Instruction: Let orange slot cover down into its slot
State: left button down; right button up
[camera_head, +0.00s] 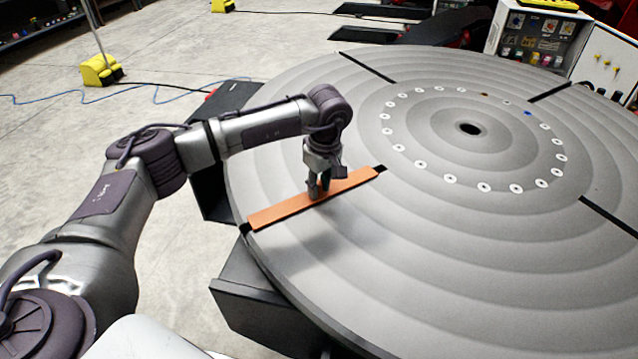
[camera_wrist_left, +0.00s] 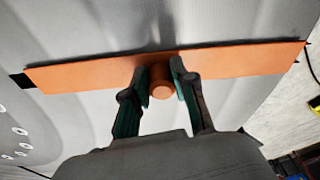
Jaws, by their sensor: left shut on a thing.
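The orange slot cover (camera_head: 278,210) is a long flat bar lying along the left part of the round grey table, over a dark slot (camera_head: 380,168) whose ends show past both ends of the bar. My left gripper (camera_head: 317,192) points down at the middle of the cover. In the left wrist view its two fingers (camera_wrist_left: 160,92) are shut on the round orange knob (camera_wrist_left: 162,80) of the cover (camera_wrist_left: 235,61). The cover lines up with the slot. I cannot tell whether it rests fully in the slot or sits slightly above it. My right gripper is not in view.
The round grey table (camera_head: 440,240) has other dark open slots (camera_head: 367,66) and a ring of white round marks around a centre hole (camera_head: 470,129). A dark box (camera_head: 265,300) stands under the near left rim. A panel with colourful items (camera_head: 540,40) stands at the back right.

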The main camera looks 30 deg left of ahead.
pick_arm(q)
jog(key=shift+f, duration=0.35)
jog(key=c, duration=0.8)
grip_release()
jog(key=shift+c, duration=0.2)
jog(key=o, duration=0.5)
jog(key=shift+s+d+r+p, duration=0.1)
jog(key=shift+r+p, duration=0.85)
jog(key=shift+r, duration=0.85)
jog(key=shift+d+r+p, duration=0.1)
jog(key=shift+r+p, duration=0.85)
jog(key=shift+r, duration=0.8)
